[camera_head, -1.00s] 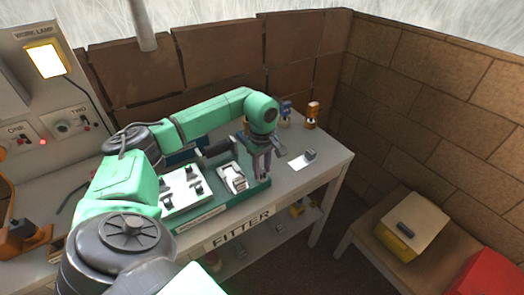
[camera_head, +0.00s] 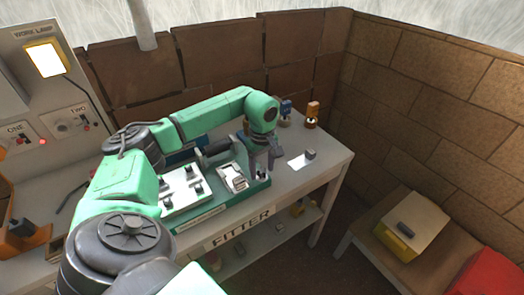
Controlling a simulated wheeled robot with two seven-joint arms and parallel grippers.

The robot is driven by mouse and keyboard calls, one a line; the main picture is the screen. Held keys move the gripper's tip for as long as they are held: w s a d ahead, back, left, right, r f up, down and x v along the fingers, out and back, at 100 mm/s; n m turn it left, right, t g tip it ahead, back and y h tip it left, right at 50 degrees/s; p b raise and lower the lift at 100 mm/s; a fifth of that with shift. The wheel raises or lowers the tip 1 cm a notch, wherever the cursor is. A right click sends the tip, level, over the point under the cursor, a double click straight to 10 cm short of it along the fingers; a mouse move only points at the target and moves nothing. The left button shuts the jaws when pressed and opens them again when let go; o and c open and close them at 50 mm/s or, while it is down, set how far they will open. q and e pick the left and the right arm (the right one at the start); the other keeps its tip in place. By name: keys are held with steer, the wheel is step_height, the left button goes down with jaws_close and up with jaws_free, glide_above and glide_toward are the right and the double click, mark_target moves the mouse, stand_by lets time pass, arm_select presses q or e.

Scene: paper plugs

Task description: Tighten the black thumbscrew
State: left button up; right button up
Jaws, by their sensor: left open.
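My left gripper (camera_head: 262,168) is open and points down at the right end of the green fixture (camera_head: 207,208) on the bench. A small dark part (camera_head: 261,175) shows between and below its fingers; it may be the black thumbscrew, but it is too small to tell. The fixture also carries a white plate (camera_head: 178,187) with several small black parts, and a pale toggle-like block (camera_head: 233,178) just left of the gripper. A dark handle-like bar (camera_head: 215,151) stands behind it. My right gripper is not in view.
The FITTER bench (camera_head: 325,175) has free room at its right, around a white card (camera_head: 300,161) and a small grey block (camera_head: 310,154). Blue (camera_head: 286,110) and orange (camera_head: 312,112) figures stand at the back. A lamp panel (camera_head: 45,90) stands at the left.

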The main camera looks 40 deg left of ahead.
mark_target(262, 170)
arm_select(q)
steer(key=shift+r+p, duration=1.55)
steer(key=shift+r, duration=0.55)
steer(key=shift+f, duration=0.1)
steer(key=n, duration=0.4)
steer(key=shift+p, duration=0.35)
steer(key=n+p, duration=0.1)
steer(key=n, duration=0.5)
steer(key=shift+n, duration=1)
steer(key=shift+f, duration=0.1)
